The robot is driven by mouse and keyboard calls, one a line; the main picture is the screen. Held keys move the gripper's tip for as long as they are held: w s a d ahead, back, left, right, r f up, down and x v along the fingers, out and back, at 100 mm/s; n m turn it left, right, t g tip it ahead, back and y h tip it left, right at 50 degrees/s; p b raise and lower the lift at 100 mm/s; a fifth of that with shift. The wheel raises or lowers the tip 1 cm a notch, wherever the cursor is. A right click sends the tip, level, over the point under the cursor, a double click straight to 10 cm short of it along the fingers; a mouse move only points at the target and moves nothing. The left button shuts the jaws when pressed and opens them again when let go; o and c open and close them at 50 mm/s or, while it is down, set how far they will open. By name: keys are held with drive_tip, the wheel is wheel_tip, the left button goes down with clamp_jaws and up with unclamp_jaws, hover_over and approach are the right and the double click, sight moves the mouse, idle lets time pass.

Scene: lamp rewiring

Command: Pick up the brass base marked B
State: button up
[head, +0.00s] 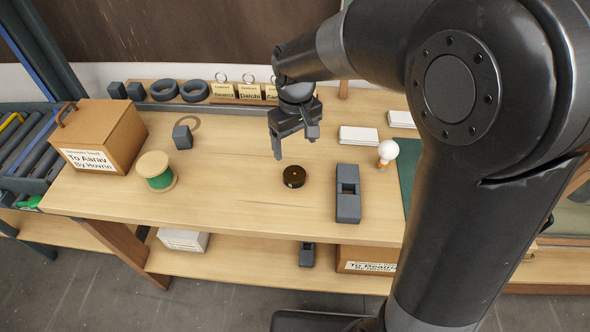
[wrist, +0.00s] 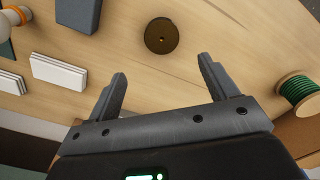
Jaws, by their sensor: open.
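A small round dark disc with a brass tint (head: 294,176) lies on the wooden workbench (head: 230,205). It also shows in the wrist view (wrist: 161,36), with a small hole or spot near its centre. No letter B can be read on it, so I cannot tell whether it is the base marked B. My gripper (head: 296,143) is above the bench, behind the disc in the head view, pointing down. In the wrist view its two fingers (wrist: 160,80) are spread apart with nothing between them, and the disc lies beyond the fingertips.
A dark slotted block (head: 348,205) stands right of the disc, with a bulb (head: 387,152) beyond it. A green wire spool (head: 157,178) and a wooden box (head: 106,133) stand at the left. White boxes (head: 358,135) lie behind.

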hover_over(294, 174)
drive_tip(key=f, duration=0.6)
drive_tip(key=shift+w, duration=0.25)
drive_tip(key=f, duration=0.5)
drive_tip(key=shift+s+f, duration=0.1)
drive_tip(key=shift+s, duration=0.1)
drive_tip(key=c, duration=1.3)
